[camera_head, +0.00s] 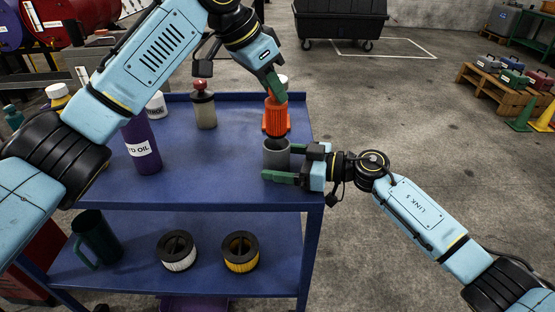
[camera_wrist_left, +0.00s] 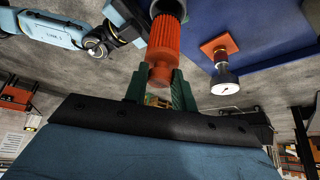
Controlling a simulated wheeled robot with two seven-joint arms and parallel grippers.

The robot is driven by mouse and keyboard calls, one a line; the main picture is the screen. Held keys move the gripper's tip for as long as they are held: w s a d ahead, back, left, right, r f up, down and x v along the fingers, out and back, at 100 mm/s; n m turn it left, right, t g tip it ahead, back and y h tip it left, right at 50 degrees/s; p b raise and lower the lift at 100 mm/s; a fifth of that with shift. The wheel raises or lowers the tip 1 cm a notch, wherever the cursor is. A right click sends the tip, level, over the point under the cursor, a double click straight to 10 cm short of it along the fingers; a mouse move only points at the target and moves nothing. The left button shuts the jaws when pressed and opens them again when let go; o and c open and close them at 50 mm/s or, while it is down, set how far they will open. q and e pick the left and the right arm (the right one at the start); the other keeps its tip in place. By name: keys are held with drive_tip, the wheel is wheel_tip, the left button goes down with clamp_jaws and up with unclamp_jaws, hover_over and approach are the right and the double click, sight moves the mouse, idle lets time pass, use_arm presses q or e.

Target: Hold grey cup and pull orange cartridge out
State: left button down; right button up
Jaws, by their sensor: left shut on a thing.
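The orange cartridge (camera_head: 276,117) stands upright at the mouth of the grey cup (camera_head: 277,154). My left gripper (camera_head: 276,90) is shut on the cartridge's top end from above. In the left wrist view the cartridge (camera_wrist_left: 163,50) is between the green fingers (camera_wrist_left: 160,92), its far end at the cup's rim (camera_wrist_left: 168,8). I cannot tell whether its lower tip is inside the cup. The cup is on the blue cart's top, near its right edge. My right gripper (camera_head: 290,162) comes from the right, one finger in front of the cup and one behind; I cannot tell whether both touch it.
The blue cart (camera_head: 215,182) carries a purple oil bottle (camera_head: 143,148), a red-capped container (camera_head: 204,107) and other bottles at the left. Two round filters (camera_head: 240,252) and a green jug (camera_head: 95,240) are on the lower shelf.

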drive_tip(key=v, duration=1.2)
